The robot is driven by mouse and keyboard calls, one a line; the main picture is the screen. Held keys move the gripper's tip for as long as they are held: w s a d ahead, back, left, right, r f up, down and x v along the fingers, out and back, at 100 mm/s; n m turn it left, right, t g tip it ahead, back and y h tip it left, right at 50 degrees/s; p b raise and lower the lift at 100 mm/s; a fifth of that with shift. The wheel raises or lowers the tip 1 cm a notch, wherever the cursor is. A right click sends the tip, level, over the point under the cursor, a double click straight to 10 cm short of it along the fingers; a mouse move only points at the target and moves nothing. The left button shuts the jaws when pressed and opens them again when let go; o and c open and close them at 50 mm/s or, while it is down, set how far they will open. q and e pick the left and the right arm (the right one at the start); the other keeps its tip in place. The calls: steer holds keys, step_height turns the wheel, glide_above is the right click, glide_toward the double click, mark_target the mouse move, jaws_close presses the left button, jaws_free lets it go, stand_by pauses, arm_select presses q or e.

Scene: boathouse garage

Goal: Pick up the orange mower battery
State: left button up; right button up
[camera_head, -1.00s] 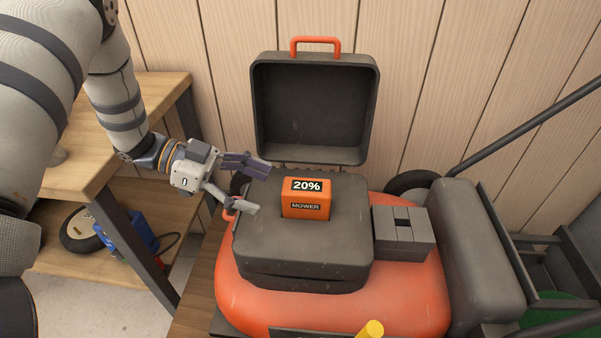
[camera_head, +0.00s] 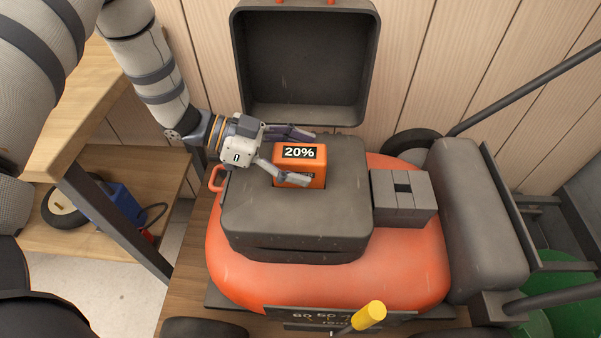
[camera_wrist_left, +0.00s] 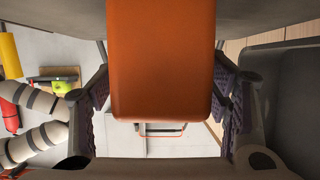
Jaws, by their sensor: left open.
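The orange mower battery (camera_head: 300,165) stands upright in the dark grey housing (camera_head: 295,225) on top of the orange mower. A "20%" label shows on its face; a finger hides part of its lower front. My left gripper (camera_head: 303,156) is open, with one finger behind the battery and the other in front of it. In the left wrist view the battery (camera_wrist_left: 160,60) lies between the two open fingers (camera_wrist_left: 160,100), with a gap showing at each side. My right gripper is not in view.
The housing's open lid (camera_head: 305,65) stands up behind the battery. A grey block (camera_head: 403,210) sits right of the housing, beside a larger dark box (camera_head: 478,220). A wooden bench (camera_head: 75,110) stands at left.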

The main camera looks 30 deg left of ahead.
arm_select(q)
steer(key=shift+w+r, duration=0.1)
jaws_close()
